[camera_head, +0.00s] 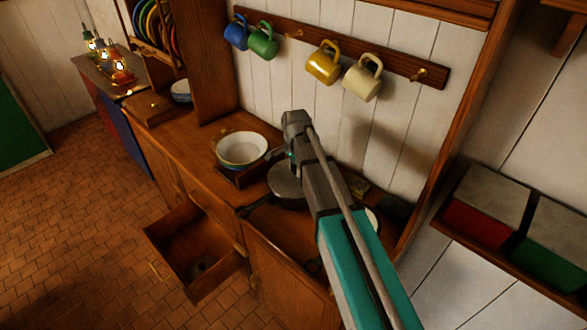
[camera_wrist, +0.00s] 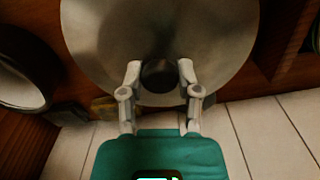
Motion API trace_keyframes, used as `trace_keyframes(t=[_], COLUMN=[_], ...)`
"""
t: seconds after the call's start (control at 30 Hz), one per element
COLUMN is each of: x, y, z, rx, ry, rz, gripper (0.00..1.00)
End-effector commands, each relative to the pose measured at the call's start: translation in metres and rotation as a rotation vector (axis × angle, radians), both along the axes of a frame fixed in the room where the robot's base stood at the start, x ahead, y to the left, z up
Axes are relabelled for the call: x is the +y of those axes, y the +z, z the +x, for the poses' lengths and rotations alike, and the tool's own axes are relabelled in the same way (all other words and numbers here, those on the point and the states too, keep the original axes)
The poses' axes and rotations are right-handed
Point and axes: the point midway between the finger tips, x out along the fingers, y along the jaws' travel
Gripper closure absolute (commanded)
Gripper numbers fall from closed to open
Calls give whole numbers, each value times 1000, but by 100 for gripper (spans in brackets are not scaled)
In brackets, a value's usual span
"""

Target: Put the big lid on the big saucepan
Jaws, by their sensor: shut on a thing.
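The big lid (camera_wrist: 110,35) is a wide grey disc with a dark knob. In the wrist view my gripper (camera_wrist: 158,72) has its fingers closed on either side of that knob. In the head view the lid (camera_head: 285,183) shows as a grey disc over the counter, partly hidden by my arm, which also hides the gripper. A dark long handle (camera_head: 260,207), which looks like a saucepan's, sticks out to the left beneath the lid. The pan's body is hidden. I cannot tell whether the lid rests on it or hangs just above it.
White bowls (camera_head: 241,149) stand left of the lid on the wooden counter (camera_head: 190,135). A drawer (camera_head: 197,255) hangs open below. Mugs (camera_head: 323,63) hang on the wall rack. A dark-rimmed pale round thing (camera_wrist: 20,78) lies beside the lid in the wrist view.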

Motion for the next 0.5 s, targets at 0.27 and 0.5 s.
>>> trace_keyframes(t=[0.27, 0.5], x=[0, 0], y=[0, 0], z=[0, 0], rx=[0, 0], ry=[0, 0], rz=[0, 0], gripper=[17, 17])
